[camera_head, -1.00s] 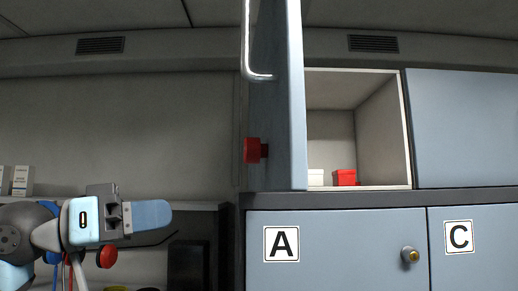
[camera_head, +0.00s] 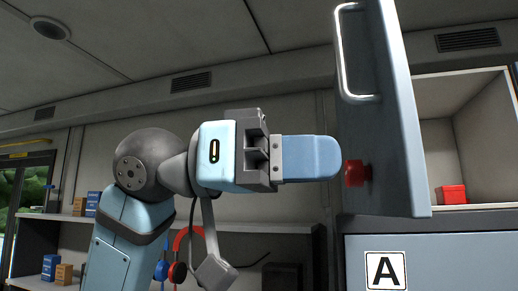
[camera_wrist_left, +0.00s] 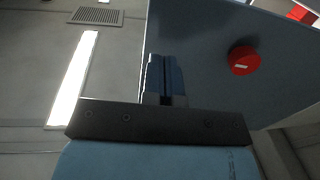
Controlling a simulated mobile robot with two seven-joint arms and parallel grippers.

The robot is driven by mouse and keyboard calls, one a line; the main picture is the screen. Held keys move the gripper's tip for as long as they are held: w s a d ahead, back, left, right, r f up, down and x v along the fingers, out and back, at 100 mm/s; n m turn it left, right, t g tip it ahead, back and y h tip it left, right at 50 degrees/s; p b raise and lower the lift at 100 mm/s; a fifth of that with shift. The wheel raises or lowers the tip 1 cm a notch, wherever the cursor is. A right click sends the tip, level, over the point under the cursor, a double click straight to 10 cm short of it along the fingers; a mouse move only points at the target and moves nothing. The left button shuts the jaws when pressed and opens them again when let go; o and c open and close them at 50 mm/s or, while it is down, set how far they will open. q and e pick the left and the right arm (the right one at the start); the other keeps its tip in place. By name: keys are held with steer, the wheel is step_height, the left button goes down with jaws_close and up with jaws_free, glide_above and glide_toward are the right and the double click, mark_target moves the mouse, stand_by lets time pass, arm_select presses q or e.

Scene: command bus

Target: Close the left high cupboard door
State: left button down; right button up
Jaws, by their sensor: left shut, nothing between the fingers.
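The high cupboard door (camera_head: 385,110) is blue-grey and stands open, swung out toward me, with a metal bar handle (camera_head: 343,60) and a red knob (camera_head: 356,173) on its outer face. The door (camera_wrist_left: 215,35) and red knob (camera_wrist_left: 244,60) also show in the left wrist view. My left gripper (camera_head: 338,160) is shut and empty, its fingertips just left of the knob. I cannot tell whether it touches the door. In the left wrist view the closed fingers (camera_wrist_left: 163,75) point toward the door's face. My right gripper is out of view.
The open cupboard (camera_head: 480,135) holds a red box (camera_head: 451,194). A lower door marked A (camera_head: 385,270) is shut beneath it. Shelves (camera_head: 65,218) with small boxes and red headphones (camera_head: 180,250) stand behind my left arm.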

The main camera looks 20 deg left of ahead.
mark_target(397, 156)
arm_select(q)
steer(key=shift+w+d+p, duration=0.15)
steer(key=shift+d+p, duration=0.05)
steer(key=shift+d, duration=1)
steer(key=shift+w+d+p, duration=0.15)
steer(key=shift+d+p, duration=0.05)
steer(key=shift+d, duration=0.95)
